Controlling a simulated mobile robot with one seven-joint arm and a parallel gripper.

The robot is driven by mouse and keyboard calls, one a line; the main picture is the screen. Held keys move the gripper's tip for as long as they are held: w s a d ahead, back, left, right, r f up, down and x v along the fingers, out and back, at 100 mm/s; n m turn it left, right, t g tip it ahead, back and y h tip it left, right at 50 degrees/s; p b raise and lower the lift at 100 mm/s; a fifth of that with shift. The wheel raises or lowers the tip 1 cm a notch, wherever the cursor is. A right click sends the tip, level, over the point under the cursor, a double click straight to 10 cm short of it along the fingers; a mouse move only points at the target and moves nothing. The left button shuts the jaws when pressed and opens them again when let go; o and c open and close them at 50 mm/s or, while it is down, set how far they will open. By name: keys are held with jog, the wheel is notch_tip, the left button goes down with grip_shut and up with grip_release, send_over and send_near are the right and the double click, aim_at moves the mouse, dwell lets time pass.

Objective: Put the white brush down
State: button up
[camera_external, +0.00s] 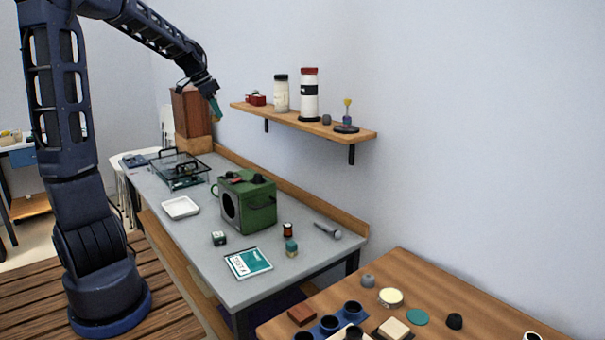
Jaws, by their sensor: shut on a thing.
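My gripper (214,103) hangs at the end of my raised arm, above the far part of the grey workbench (185,231) and to the left of the wall shelf. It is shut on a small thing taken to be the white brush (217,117). Only a small teal and tan end shows below the jaws, too small to make out bristles or any white part. The held thing is in the air, apart from the bench and in front of the wall near a brown wooden box (190,112).
On the bench are a wire-handled glass case (180,172), a white tray (181,208), a green metal box (255,207), a teal-and-white booklet (248,263) and small items. The wall shelf (350,134) holds jars. A wooden table (420,284) stands front right. Bare bench shows around the white tray.

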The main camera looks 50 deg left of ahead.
jog(key=s+a+f+n, duration=0.1)
jog(key=s+a+f, duration=0.1)
jog(key=s+a, duration=0.6)
jog(key=s, duration=0.3)
jog(key=shift+s+f+n+y, duration=0.2)
jog(key=shift+s+n+y, duration=0.2)
notch_tip(320, 180, down, 42)
jog(key=shift+a+f, duration=0.1)
dwell(1.3)
jog(key=o, duration=1)
jog(key=shift+v, duration=6.05)
